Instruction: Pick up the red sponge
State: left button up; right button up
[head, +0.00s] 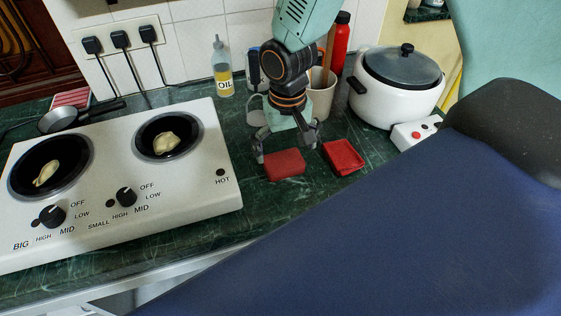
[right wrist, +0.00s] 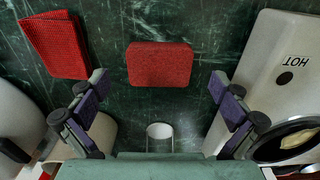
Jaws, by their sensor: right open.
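The red sponge (head: 285,165) is a flat rounded block lying on the dark green marbled counter (head: 290,215). It also shows whole in the right wrist view (right wrist: 160,64), near the top centre. My right gripper (head: 287,149) points down just behind and above the sponge, its fingers spread wide. In the right wrist view its fingers (right wrist: 158,83) stand to either side with nothing between them, and the sponge lies beyond the tips. My left gripper is not in view.
A folded red cloth (head: 343,157) lies right of the sponge. A two-plate cooker (head: 215,180) stands left, a white lidded pot (head: 395,100) right. A beige cup (head: 320,98), a red bottle (head: 342,45) and an oil bottle (head: 222,75) stand behind. The counter in front of the sponge is clear.

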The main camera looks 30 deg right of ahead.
aim_at(286, 165)
jog(key=f, duration=0.5)
jog(key=shift+s+d+f+b, duration=0.15)
jog(key=shift+d+b, duration=0.05)
jog(key=shift+b, duration=0.15)
jog(key=shift+a, duration=0.3)
jog(key=shift+d, duration=0.3)
jog(key=c, duration=0.5)
jog(key=shift+a, duration=0.15)
jog(key=shift+c, duration=0.4)
